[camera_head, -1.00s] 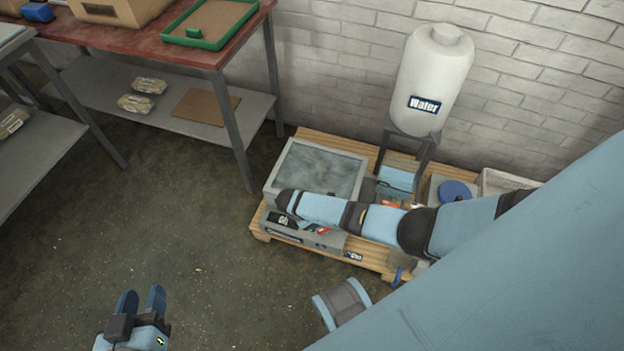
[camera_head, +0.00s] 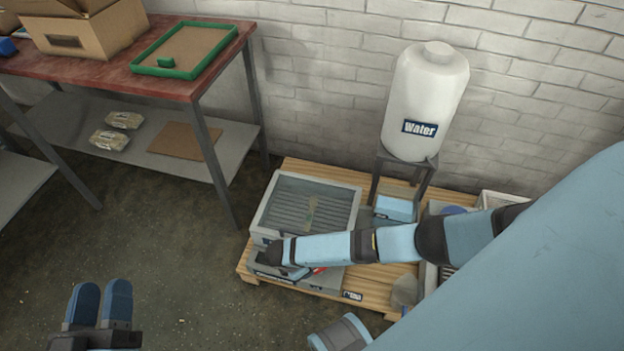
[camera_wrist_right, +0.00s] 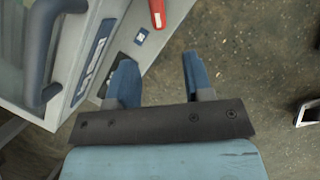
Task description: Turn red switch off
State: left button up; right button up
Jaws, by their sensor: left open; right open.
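The red switch (camera_head: 319,270) shows as a small red piece at the front of the grey press machine (camera_head: 352,216), partly hidden by my right arm. In the right wrist view the red switch (camera_wrist_right: 157,13) is at the top edge, on the machine's front panel, beyond my right gripper's fingertips and apart from them. My right gripper (camera_wrist_right: 160,75) is open and empty, beside the panel. In the head view it is mostly hidden at the arm's end, over the machine's front left. My left gripper (camera_head: 101,295) is open and empty above the floor, far from the machine.
The machine stands on a wooden pallet (camera_head: 378,286) with a white water tank (camera_head: 425,90) behind it. A grey handle (camera_wrist_right: 42,50) is left of my right gripper. A red-topped table (camera_head: 110,72) stands at the left. The floor between is clear.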

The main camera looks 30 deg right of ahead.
aim_at(320, 271)
pick_arm(q)
notch_tip(320, 271, down, 7)
jog(key=g+b, duration=0.2)
jog(key=b, duration=0.1)
jog(key=shift+w+d+r+m+b, duration=0.15)
jog(key=shift+d+r+m+b, duration=0.1)
jog(key=shift+m+b, duration=0.1)
pick_arm(e)
jog(key=x, duration=0.8)
jog(key=shift+d+f, duration=0.1)
jog(key=shift+f, duration=0.3)
